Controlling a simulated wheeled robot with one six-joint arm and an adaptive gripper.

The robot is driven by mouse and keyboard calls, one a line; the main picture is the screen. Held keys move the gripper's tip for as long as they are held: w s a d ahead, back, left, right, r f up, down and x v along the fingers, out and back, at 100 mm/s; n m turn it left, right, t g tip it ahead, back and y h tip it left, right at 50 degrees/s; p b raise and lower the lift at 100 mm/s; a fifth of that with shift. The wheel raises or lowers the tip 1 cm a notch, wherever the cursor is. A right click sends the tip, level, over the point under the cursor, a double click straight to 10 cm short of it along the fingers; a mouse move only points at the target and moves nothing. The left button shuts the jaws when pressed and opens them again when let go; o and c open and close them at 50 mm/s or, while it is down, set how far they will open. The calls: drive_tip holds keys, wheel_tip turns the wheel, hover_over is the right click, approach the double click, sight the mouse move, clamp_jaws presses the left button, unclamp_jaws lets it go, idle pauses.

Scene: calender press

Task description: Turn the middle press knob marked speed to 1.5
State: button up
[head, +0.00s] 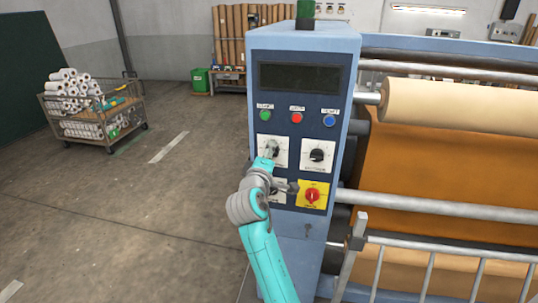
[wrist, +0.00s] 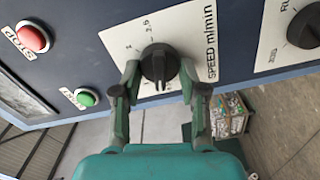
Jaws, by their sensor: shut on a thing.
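The black speed knob (wrist: 160,66) sits on a white plate labelled SPEED m/min (wrist: 185,45) in the wrist view. My gripper (wrist: 160,76) has one finger on each side of the knob and is shut on it. The marks 2 and 2,6 show on the plate; where the knob points is hard to read. In the head view my gripper (head: 270,151) is at the upper left plate (head: 283,159) of the press panel and hides most of that knob.
A second black knob (head: 316,155) is to the right, and a red switch on a yellow plate (head: 312,195) is below it. Green (head: 265,115), red (head: 297,118) and blue (head: 329,120) buttons sit above, under a dark display (head: 300,78). Floor to the left is clear up to a cart (head: 95,128).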

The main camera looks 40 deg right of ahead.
drive_tip(key=shift+s+d+r+m, duration=0.1)
drive_tip(key=shift+m, duration=3.55)
drive_tip(key=shift+s+d+r+m, duration=0.1)
drive_tip(key=shift+m, duration=3.55)
drive_tip(key=o, duration=1.1)
drive_tip(key=shift+a, duration=0.1)
drive_tip(key=v, duration=1.2)
